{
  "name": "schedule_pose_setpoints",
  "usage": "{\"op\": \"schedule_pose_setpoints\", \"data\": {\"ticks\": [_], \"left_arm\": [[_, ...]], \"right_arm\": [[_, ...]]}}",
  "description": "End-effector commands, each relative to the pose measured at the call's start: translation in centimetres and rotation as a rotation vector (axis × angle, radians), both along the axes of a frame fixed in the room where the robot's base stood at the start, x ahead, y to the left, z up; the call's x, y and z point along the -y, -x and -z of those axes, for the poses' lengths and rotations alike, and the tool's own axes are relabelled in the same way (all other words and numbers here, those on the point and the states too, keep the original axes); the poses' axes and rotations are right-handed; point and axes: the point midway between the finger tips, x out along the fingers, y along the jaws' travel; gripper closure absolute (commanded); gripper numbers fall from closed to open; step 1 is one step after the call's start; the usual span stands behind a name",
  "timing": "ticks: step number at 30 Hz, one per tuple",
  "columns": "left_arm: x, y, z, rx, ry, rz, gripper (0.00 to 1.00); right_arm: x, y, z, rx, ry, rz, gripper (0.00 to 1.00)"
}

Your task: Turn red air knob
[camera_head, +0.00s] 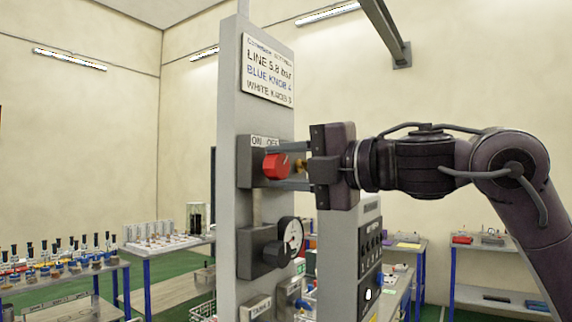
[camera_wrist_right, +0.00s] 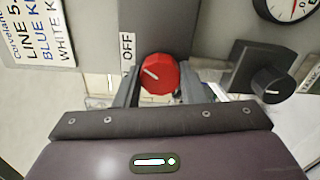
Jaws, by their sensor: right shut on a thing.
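The red air knob (camera_head: 275,166) sits on a grey box (camera_head: 245,160) with an ON / OFF label (camera_head: 264,141), on a tall grey post. My right gripper (camera_head: 287,167) comes in from the right, with its fingers at the knob. In the right wrist view the red knob (camera_wrist_right: 159,74), with a white pointer line, sits between the two fingers of my right gripper (camera_wrist_right: 160,88), which is shut on it. The pointer line slants; the OFF label (camera_wrist_right: 127,48) is beside the knob. My left gripper is not in view.
Below the red knob are a round gauge (camera_head: 291,238) and a grey regulator (camera_head: 258,252); a black knob (camera_wrist_right: 271,83) shows in the wrist view. A sign (camera_head: 268,70) hangs above. Benches with parts stand behind.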

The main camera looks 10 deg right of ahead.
Motion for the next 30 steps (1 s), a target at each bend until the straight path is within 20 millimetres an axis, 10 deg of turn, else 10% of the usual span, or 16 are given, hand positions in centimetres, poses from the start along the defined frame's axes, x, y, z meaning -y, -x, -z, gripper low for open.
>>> {"op": "schedule_pose_setpoints", "data": {"ticks": [28,29,30], "left_arm": [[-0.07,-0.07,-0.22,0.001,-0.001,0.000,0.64],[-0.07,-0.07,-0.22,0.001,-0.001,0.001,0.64],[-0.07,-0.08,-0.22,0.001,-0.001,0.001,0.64]], "right_arm": [[-0.02,-0.01,0.00,-0.139,-0.140,0.000,0.86],[-0.01,-0.01,0.00,-0.139,-0.140,0.000,0.61],[-0.02,-0.01,0.00,-0.139,-0.140,0.000,0.56]]}}
